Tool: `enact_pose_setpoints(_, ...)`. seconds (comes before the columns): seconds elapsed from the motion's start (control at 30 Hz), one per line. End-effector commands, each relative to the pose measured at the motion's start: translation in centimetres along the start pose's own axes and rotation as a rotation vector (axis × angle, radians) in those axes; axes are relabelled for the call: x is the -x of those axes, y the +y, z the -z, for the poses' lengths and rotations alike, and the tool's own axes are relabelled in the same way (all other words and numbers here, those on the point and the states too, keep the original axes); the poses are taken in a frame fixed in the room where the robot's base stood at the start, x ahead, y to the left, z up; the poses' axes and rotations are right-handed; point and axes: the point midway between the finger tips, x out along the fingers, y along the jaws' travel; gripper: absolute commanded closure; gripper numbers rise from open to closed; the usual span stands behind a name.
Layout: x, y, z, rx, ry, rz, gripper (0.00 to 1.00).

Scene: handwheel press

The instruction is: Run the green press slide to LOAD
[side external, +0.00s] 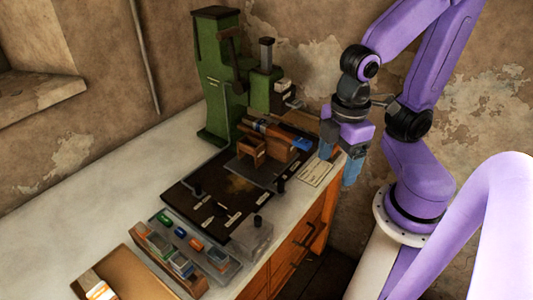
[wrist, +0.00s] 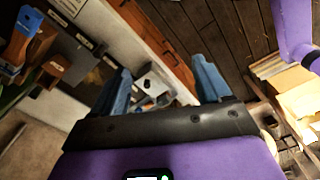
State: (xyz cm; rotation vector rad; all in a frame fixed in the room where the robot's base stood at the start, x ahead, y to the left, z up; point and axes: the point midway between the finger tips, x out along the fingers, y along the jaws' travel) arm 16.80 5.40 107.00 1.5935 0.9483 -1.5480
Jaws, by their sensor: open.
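The green press (side external: 216,85) stands upright at the back of the bench, with a dark lever on its side. A lower green part with a grey cylinder (side external: 267,55) is beside it on the right. A small metal fitting (side external: 292,98) juts from that part; I cannot tell whether it is the handwheel. No LOAD mark is readable. My gripper (side external: 338,165) hangs at the bench's right edge, right of the press and apart from it. Its blue fingers are spread and empty; they also show in the wrist view (wrist: 160,85).
A dark mat (side external: 178,192) with small labels and black posts covers mid-bench. A wooden block (side external: 283,153) with a blue-ended piece stands before the press. A printed card (side external: 315,173) lies near my gripper. A clear box (side external: 252,238) and trays of small parts (side external: 165,250) fill the front.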

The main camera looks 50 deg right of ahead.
Motion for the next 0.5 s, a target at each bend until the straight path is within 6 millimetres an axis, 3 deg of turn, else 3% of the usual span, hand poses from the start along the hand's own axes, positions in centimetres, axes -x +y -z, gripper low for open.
enact_pose_setpoints(0.17, -1.6, 2.6, 1.8, -0.188, -0.012, -0.004, 0.23)
enact_pose_setpoints(0.33, -4.3, 6.8, 3.5, -0.467, -0.020, -0.009, 0.23)
enact_pose_setpoints(0.5, -7.3, 11.3, 4.0, -0.741, -0.027, -0.013, 0.23)
